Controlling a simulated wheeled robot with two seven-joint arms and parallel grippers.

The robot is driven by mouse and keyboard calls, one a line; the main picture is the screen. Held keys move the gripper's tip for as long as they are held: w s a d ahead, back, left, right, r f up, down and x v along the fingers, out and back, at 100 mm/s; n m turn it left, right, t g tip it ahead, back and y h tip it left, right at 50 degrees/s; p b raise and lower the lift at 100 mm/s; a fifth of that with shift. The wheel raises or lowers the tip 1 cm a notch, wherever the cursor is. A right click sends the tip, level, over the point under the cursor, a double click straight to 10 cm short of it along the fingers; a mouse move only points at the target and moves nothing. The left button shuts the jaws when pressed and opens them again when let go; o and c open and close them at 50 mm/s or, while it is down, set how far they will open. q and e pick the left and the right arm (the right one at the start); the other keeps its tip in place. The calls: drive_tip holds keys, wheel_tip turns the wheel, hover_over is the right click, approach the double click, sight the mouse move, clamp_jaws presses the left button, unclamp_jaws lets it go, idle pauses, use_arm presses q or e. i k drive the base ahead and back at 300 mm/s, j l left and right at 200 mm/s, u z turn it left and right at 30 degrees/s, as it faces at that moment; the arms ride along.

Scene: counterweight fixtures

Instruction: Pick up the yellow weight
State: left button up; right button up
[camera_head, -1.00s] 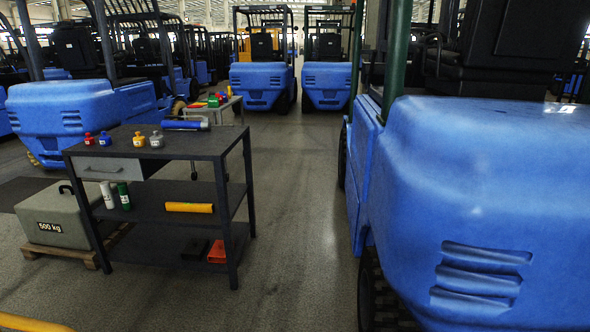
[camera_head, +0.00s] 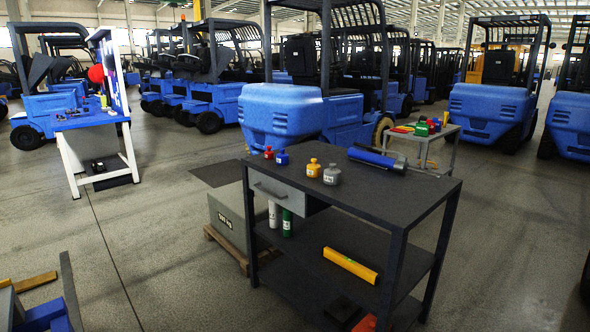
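The yellow weight (camera_head: 313,168) stands upright on the dark top of the workbench (camera_head: 400,203), near its far left part. A grey weight (camera_head: 332,175) is just to its right. A blue weight (camera_head: 282,157) and a red weight (camera_head: 269,152) stand to its left. Neither of my grippers shows in this view.
A blue cylindrical tool (camera_head: 377,158) lies at the back of the top. The lower shelf holds a yellow level (camera_head: 350,265) and white and green bottles. A grey 500 kg block (camera_head: 228,222) stands behind the bench. Forklifts fill the background. Open floor lies left.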

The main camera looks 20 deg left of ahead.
sight(312, 168)
drive_tip(key=i+j+u, duration=0.25)
drive_tip(key=i, duration=0.5)
drive_tip(key=i+j+u, duration=0.15)
drive_tip(key=i+u, duration=0.15)
drive_tip(key=i, duration=0.5)
drive_tip(key=i+j+z, duration=0.5)
drive_tip(key=j+z, duration=0.2)
drive_tip(key=j, duration=0.2)
drive_tip(key=i+j+z, duration=0.25)
drive_tip(key=j, duration=0.15)
drive_tip(key=j+z, duration=0.5)
drive_tip(key=j, duration=0.25)
